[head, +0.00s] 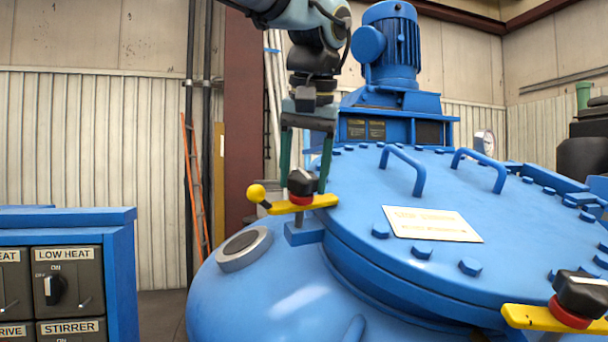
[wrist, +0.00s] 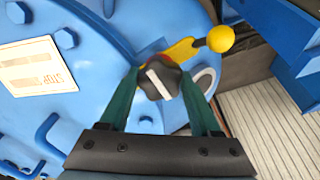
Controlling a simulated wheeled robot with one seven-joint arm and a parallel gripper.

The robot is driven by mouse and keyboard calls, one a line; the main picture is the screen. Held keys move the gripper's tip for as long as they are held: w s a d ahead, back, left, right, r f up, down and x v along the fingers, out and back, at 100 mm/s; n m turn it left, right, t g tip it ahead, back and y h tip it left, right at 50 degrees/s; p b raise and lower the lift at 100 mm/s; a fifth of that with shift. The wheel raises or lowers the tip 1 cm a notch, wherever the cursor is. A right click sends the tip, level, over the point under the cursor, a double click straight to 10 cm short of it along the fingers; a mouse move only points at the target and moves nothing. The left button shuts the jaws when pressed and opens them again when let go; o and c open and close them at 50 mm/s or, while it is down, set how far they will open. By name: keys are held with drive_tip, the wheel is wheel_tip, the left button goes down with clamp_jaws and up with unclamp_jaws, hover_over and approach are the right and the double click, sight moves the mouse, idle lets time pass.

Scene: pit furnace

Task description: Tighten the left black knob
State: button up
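The left black knob (head: 302,182) sits on a red collar on a yellow clamp lever (head: 318,202) with a ball end, at the left rim of the blue furnace lid. In the wrist view the knob (wrist: 160,77) is at centre, showing a white stripe across its lobed top. My gripper (head: 303,186) points down over it, its two green fingers spread apart, one on each side of the knob. In the wrist view my gripper's fingertips (wrist: 160,78) lie close beside the knob's edges. I cannot tell whether they touch it.
Another black knob (head: 582,292) on a yellow lever is at the lower right. Blue lid handles (head: 405,165), bolts and a white sign (head: 432,224) are on the lid. A blue motor (head: 391,45) rises behind. A control cabinet (head: 65,218) stands at left.

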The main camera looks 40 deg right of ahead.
drive_tip(key=c, duration=0.8)
drive_tip(key=shift+r+m, duration=0.1)
drive_tip(key=shift+m, duration=0.3)
drive_tip(key=m+p, duration=0.1)
drive_tip(key=m, duration=0.2)
drive_tip(key=shift+p, duration=0.4)
drive_tip(key=m+p, duration=0.2)
drive_tip(key=m, duration=0.3)
drive_tip(key=shift+r, duration=0.1)
drive_tip(key=m+p, duration=0.2)
drive_tip(key=m, duration=0.3)
drive_tip(key=shift+p, duration=0.35)
drive_tip(key=m+p, duration=0.2)
drive_tip(key=m, duration=0.2)
drive_tip(key=shift+m+g, duration=0.3)
